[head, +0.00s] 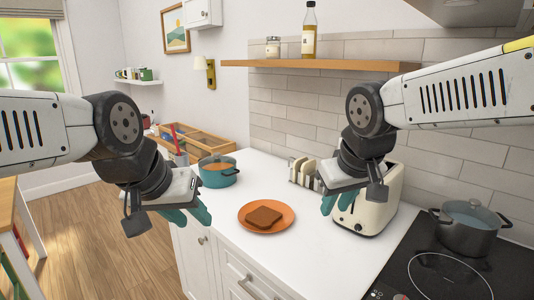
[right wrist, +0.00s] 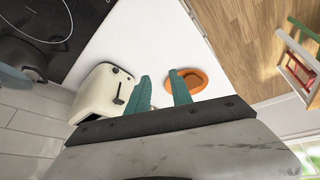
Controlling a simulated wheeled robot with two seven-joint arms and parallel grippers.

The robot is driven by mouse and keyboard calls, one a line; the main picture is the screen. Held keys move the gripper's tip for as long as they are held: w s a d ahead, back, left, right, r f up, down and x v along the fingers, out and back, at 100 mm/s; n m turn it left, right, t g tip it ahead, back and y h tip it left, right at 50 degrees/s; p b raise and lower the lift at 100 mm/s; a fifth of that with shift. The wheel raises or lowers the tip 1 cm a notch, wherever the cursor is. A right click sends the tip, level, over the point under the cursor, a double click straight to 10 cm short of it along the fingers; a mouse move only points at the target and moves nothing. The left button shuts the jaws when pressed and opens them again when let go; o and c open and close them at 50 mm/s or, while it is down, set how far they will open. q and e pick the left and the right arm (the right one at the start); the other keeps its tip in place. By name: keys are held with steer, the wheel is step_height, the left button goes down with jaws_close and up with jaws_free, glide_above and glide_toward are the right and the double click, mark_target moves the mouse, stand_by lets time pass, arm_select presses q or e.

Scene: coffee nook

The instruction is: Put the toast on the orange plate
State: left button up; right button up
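The toast (head: 264,216), a brown square slice, lies flat on the orange plate (head: 287,222) on the white counter. Its upper face is uncovered in the head view. In the right wrist view the plate (right wrist: 203,79) is partly hidden behind a finger, and the toast is hard to make out. My left gripper (head: 188,215) is left of the plate, near the counter's front edge, with its teal fingers apart and empty. My right gripper (head: 336,204) is right of the plate, in front of the toaster. Its fingers are apart and empty in the right wrist view (right wrist: 162,90).
A cream toaster (head: 376,208) stands right of the plate, with a cream rack (head: 303,172) behind. A teal pot (head: 219,177) is at the back left. A grey pot (head: 466,226) stands on the black hob (head: 430,262). The counter in front of the plate is clear.

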steer(key=s+m, duration=0.1)
steer(key=s+y, duration=0.1)
steer(key=s, duration=0.1)
steer(key=s+m+t, duration=0.1)
steer(key=s, duration=0.1)
steer(key=shift+s+r+m+y, duration=0.2)
steer(key=shift+r+m+y, duration=0.05)
steer(key=shift+m+y, duration=0.05)
stand_by(0.9)
